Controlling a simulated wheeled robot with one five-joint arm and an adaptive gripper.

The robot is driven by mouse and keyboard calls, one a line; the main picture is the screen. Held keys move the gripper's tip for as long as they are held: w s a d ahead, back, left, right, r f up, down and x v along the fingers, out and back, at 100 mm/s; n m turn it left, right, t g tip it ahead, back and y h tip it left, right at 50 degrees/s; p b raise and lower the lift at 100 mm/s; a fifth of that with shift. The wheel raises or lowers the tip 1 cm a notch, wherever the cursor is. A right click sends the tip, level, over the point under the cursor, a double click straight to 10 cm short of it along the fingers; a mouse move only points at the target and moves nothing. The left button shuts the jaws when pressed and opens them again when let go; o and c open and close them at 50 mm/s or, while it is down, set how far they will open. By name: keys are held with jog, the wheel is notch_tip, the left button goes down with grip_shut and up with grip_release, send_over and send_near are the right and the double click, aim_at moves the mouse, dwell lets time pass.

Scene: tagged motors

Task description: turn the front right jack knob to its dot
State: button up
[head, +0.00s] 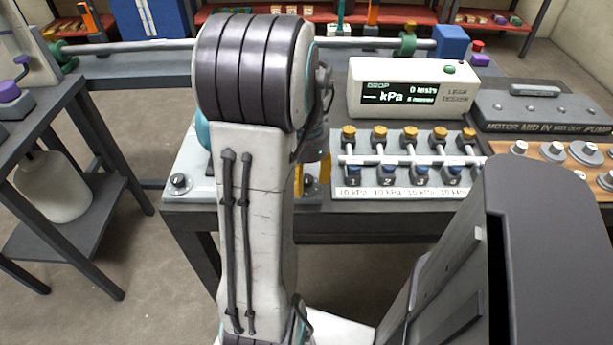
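A pale plate (208,187) lies on the bench's left front part, mostly behind my arm. A dark round knob (178,181) stands at its front left corner. The front right jack knob and its dot are hidden behind my arm. Yellow parts that look like my gripper (318,178) show just right of my arm, low over the plate's right front area. My arm hides most of them, so I cannot tell whether they are open, shut or touching a knob. A teal rounded shape (202,128) peeks out left of my arm; most of it is hidden.
Right of my arm is a panel (345,192) with several brass-topped fittings and numbered blue parts. Behind it stands a leak tester (412,86) with a green-lit display. A grey case (545,110) and a wooden board (552,152) with metal pieces lie farther right. A side table (62,112) stands left, across a gap.

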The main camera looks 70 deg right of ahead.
aim_at(307, 178)
jog(key=shift+o, duration=0.6)
jog(key=shift+r, duration=0.1)
jog(key=shift+d+r, duration=0.1)
jog(key=shift+r, duration=0.1)
notch_tip(307, 178, up, 12)
jog(key=shift+f, duration=0.25)
dwell(0.6)
